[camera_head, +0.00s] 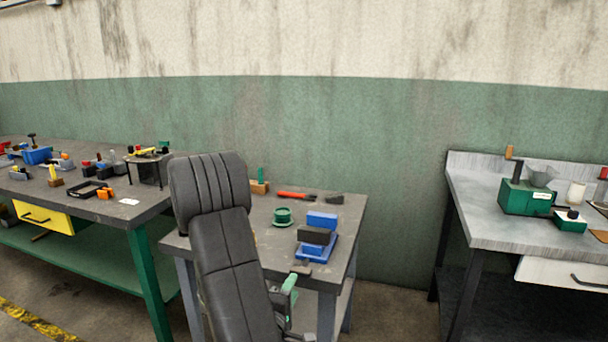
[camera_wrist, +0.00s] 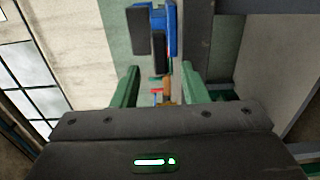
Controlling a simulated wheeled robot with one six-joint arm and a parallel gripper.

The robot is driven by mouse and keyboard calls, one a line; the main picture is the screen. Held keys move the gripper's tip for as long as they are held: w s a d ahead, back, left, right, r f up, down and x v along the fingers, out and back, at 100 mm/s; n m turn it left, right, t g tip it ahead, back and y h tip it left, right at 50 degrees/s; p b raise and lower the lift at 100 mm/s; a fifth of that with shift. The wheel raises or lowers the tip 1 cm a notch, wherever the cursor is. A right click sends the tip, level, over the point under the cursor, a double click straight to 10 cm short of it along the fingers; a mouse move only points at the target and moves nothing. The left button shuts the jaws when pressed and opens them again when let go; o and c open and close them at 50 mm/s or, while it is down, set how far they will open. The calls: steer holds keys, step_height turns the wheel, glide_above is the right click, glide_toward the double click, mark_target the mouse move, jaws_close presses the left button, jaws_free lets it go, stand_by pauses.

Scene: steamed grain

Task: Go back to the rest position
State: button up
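My gripper (camera_wrist: 157,84) shows in the wrist view with its two green fingers spread apart and nothing clasped between them. In the head view my gripper (camera_head: 288,290) is low at the front of the small middle table (camera_head: 350,212), partly hidden by my dark arm. On that table stand a blue tray (camera_head: 322,252) with a black block (camera_head: 313,235), and a blue block (camera_head: 321,219) behind it. Blue and black pieces (camera_wrist: 155,40) also show beyond my fingers in the wrist view, apart from them.
A green round piece (camera_head: 282,217), a red-handled tool (camera_head: 296,195) and a small dark piece (camera_head: 334,199) lie on the middle table. A cluttered bench (camera_head: 130,215) stands left. A grey bench (camera_head: 480,225) with a green machine (camera_head: 525,198) stands right, with a floor gap between.

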mark_target(300, 275)
steer(key=x, duration=0.8)
steer(key=shift+w+d, duration=0.15)
steer(key=shift+w, duration=0.05)
steer(key=shift+s+f+m, duration=0.1)
steer(key=shift+f+m, duration=0.1)
steer(key=shift+m, duration=0.4)
steer(key=shift+m+b, duration=0.3)
steer(key=shift+m, duration=0.1)
steer(key=m+b, duration=0.1)
steer(key=m, duration=0.3)
steer(key=shift+b, duration=0.3)
steer(key=shift+r+m+b, duration=0.1)
steer(key=shift+m+b, duration=0.35)
steer(key=shift+m, duration=1.35)
steer(key=shift+s, duration=0.1)
